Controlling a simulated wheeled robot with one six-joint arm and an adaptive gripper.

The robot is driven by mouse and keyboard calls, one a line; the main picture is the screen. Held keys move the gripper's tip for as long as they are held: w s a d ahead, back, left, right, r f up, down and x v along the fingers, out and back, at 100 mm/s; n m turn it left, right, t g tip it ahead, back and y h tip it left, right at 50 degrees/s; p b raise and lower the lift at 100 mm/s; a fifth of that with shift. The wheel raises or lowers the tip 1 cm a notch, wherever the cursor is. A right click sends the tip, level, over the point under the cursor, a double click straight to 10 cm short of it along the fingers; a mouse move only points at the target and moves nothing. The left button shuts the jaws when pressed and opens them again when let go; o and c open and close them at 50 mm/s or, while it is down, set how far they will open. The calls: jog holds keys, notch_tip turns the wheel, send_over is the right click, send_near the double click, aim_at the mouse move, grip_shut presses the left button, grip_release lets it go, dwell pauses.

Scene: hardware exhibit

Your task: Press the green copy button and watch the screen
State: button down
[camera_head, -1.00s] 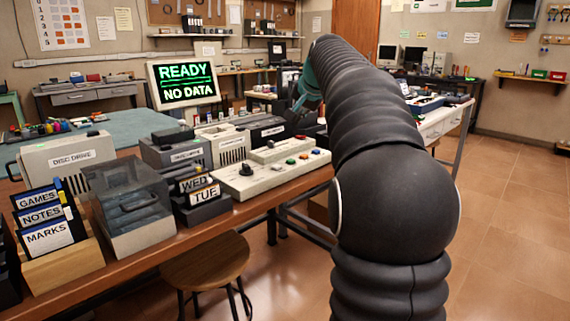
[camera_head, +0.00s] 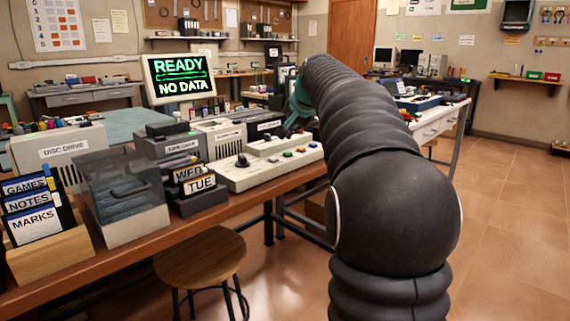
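The grey control panel (camera_head: 235,179) lies near the front edge of the wooden bench, with a black knob (camera_head: 242,160) and several small coloured buttons (camera_head: 287,154) on top. The button labels are too small to read, so I cannot tell which one is copy. The screen (camera_head: 181,80) behind it shows green "READY" above white "NO DATA". My gripper (camera_head: 293,122), teal, hangs near the back right of the panel, partly hidden by my black arm. Its fingers are too small and covered to tell whether they are open. I cannot see it touching a button.
Labelled grey drive units (camera_head: 178,151) stand left of and behind the panel. A clear-lidded box (camera_head: 122,190), day-labelled disks (camera_head: 198,184) and a wooden disk holder (camera_head: 50,255) line the front edge. A round stool (camera_head: 200,258) stands before the bench. Floor to the right is clear.

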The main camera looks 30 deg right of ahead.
aim_at(289, 153)
jog(key=shift+f+b, duration=0.65)
jog(key=shift+f, duration=0.65)
jog(key=shift+f, duration=0.15)
dwell(0.5)
jog(key=shift+w+f, duration=0.15)
jog(key=shift+f, duration=0.1)
jog(key=shift+f+b, duration=0.35)
jog(key=shift+f, duration=0.05)
dwell(0.6)
jog(key=shift+r, duration=0.15)
dwell(0.3)
jog(key=shift+r+p, duration=0.7)
jog(key=shift+p, duration=0.15)
notch_tip(289, 153, up, 5)
jog(key=p, duration=0.4)
jog(key=shift+p, duration=0.3)
